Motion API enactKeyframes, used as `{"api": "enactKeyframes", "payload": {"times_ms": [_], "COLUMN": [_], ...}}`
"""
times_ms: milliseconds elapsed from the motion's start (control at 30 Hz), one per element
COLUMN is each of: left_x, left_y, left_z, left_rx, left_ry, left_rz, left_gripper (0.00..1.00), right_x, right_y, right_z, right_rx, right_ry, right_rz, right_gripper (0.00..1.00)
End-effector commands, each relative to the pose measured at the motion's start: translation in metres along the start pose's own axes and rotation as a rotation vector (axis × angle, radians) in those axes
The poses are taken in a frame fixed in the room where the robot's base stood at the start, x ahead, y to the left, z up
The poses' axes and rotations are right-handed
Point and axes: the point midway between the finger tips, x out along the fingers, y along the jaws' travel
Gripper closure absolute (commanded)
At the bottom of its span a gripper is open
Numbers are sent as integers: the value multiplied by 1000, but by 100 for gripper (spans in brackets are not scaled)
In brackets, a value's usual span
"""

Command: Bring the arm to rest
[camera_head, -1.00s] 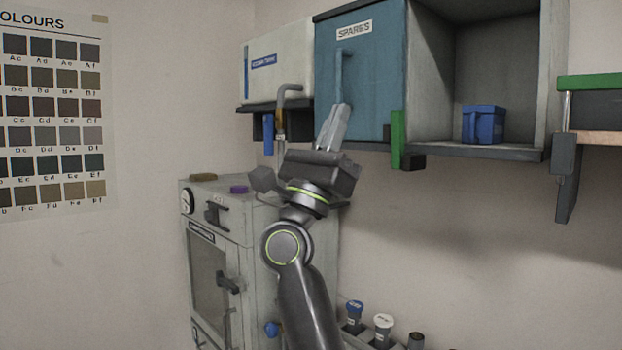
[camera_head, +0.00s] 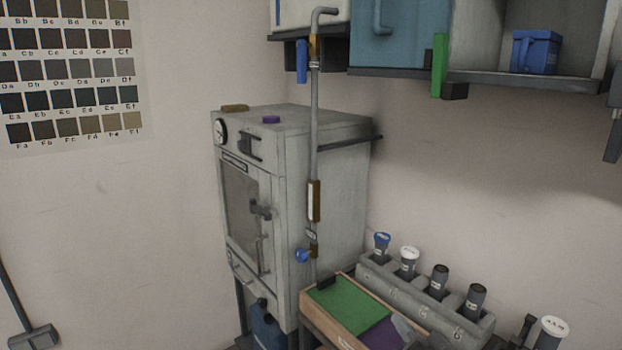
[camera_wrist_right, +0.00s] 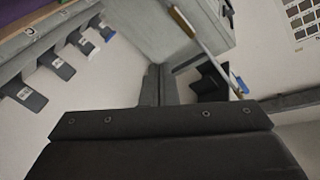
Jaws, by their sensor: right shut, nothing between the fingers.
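My right gripper (camera_wrist_right: 159,70) shows in the right wrist view, with its two grey fingers together and nothing between them. Its dark body fills the bottom of that view. In the head view, a grey piece that looks like the tips of my right gripper (camera_head: 406,328) shows at the bottom edge, over the purple part of a tray; the rest of the arm is out of frame. I cannot tell if it touches the tray. My left gripper is not in view.
A grey oven-like cabinet (camera_head: 335,165) stands against the wall, with a vertical pipe (camera_head: 314,120) with a blue handle before it. A rack (camera_head: 385,278) of several tubes is beside the tray (camera_head: 318,322). A blue bin (camera_head: 535,52) sits on the upper shelf.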

Motion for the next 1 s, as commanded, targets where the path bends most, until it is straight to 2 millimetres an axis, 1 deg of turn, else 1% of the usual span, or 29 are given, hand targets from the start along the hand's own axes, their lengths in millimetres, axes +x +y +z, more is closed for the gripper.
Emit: {"api": "enactKeyframes", "payload": {"times_ms": [33,67,100,167,200,267,300,367,400,467,500,667,700,733,800,867,1000], "left_x": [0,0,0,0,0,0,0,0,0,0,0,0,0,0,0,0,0], "left_y": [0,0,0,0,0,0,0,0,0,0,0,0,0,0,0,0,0], "left_z": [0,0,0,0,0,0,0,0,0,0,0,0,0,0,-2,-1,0], "left_rx": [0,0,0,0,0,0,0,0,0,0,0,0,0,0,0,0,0], "left_ry": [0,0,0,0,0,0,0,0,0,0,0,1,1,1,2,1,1], "left_rz": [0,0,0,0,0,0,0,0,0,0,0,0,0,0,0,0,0], "left_gripper": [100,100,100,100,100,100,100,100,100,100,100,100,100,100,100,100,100], "right_x": [-24,-38,-57,-90,-113,-146,-168,-197,-216,-243,-259,-323,-339,-344,-334,-329,-322], "right_y": [26,40,58,82,96,114,124,136,142,149,153,162,163,166,179,189,214], "right_z": [23,35,51,72,85,100,109,119,124,131,134,144,144,147,158,167,190], "right_rx": [-60,-96,-142,-207,-247,-298,-327,-362,-383,-410,-424,-472,-481,-485,-478,-474,-465], "right_ry": [-82,-132,-200,-306,-377,-477,-538,-623,-676,-750,-796,-971,-1013,-1034,-1032,-1036,-1049], "right_rz": [86,133,196,286,343,420,465,524,560,608,636,740,764,774,768,768,769], "right_gripper": [100,100,100,100,100,100,100,100,100,100,100,100,100,100,100,100,100]}}
